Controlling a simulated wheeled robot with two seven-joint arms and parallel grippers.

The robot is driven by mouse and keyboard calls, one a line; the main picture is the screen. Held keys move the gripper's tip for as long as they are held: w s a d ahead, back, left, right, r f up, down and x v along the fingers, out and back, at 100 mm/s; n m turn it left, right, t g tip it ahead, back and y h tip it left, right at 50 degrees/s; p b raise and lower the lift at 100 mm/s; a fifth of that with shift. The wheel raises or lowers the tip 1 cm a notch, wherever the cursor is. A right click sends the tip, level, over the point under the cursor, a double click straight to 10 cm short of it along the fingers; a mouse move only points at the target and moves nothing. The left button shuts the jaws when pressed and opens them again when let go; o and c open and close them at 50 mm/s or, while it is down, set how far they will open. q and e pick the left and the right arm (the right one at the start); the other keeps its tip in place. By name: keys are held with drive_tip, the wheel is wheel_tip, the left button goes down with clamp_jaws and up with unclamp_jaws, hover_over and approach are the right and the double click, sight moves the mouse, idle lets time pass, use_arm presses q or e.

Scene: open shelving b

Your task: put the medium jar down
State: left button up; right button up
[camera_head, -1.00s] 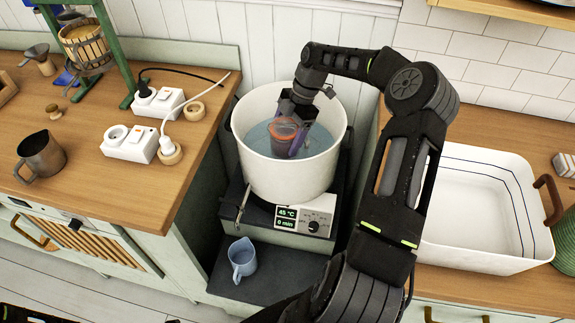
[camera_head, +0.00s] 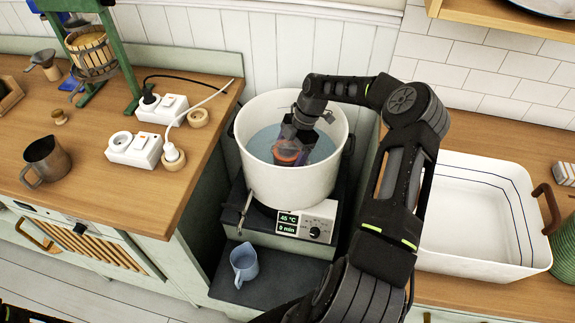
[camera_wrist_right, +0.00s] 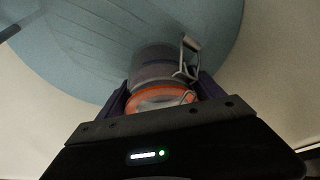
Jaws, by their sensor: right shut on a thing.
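The medium jar (camera_head: 287,154) is glass with an orange-red ring at its lid and is inside the large white pot (camera_head: 290,187), partly in the bluish water (camera_head: 262,142). My right gripper (camera_head: 294,148) reaches down into the pot and is shut on the jar. In the right wrist view the jar (camera_wrist_right: 165,75) shows a wire clasp and sits between the purple fingers of the gripper (camera_wrist_right: 163,98), with water around its far end. I cannot tell whether the jar touches the pot's bottom. My left gripper is not in view.
The pot stands on a heater with a display (camera_head: 288,218) reading 45 °C and 0 min. A blue jug (camera_head: 244,262) stands on the lower step. A white basin (camera_head: 470,222) is on the right counter. Power strips (camera_head: 135,150) and a metal pitcher (camera_head: 43,160) are on the left counter.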

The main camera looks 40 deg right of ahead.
wheel_tip(320, 180, down, 3)
drive_tip(key=shift+r+p, duration=0.2)
drive_tip(key=shift+p, duration=0.2)
drive_tip(key=shift+f, duration=0.45)
drive_tip(key=o, duration=2.1)
drive_tip(key=shift+f, duration=0.15)
drive_tip(key=shift+r, duration=0.2)
drive_tip(key=shift+d+r, duration=0.1)
drive_tip(key=shift+r, duration=0.05)
drive_tip(key=b+v, duration=0.2)
drive_tip(key=v, duration=0.9)
drive_tip(key=shift+s+r, duration=0.1)
drive_tip(key=shift+r, duration=0.2)
